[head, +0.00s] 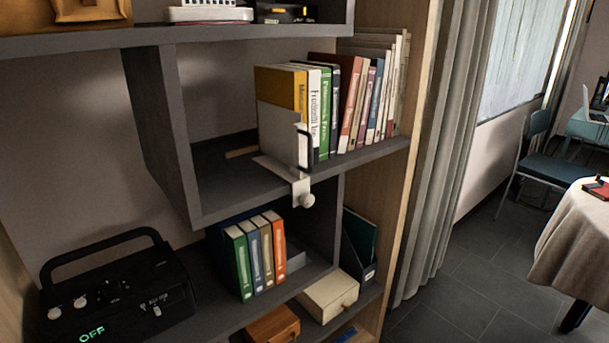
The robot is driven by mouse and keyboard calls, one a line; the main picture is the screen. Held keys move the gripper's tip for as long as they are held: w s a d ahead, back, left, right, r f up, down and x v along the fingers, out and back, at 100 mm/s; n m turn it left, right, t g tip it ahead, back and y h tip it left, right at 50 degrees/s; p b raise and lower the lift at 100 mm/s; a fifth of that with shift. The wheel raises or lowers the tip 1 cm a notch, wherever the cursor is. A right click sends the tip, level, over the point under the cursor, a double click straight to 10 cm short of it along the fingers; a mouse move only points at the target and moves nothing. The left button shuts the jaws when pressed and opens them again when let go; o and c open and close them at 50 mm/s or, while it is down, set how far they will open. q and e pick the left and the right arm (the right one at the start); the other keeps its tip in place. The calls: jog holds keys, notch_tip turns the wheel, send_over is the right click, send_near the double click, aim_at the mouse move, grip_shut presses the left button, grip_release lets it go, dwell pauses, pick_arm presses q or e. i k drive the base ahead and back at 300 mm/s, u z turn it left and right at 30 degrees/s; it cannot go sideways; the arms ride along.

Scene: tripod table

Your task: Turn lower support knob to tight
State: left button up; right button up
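A pale bookend-like support (278,135) stands on the middle shelf against the left end of a row of books. Its bracket (299,186) bends down over the shelf's front edge. A round whitish knob (307,200) sits at the bracket's lower end, just below that edge. I cannot tell from its look how tight it is. A dark upright loop (305,148) shows at the support's front. Neither of my grippers is in view.
The middle shelf (222,195) is mostly bare left of the support. Below stand several upright books (255,255), a pale drawer box (328,295) and a black device (120,290) reading OFF. A curtain (440,150) hangs right of the bookcase.

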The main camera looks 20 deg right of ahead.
aim_at(306, 199)
jog(key=k, duration=1.25)
jog(key=u, duration=0.65)
jog(key=i, duration=1.5)
jog(key=z, duration=0.75)
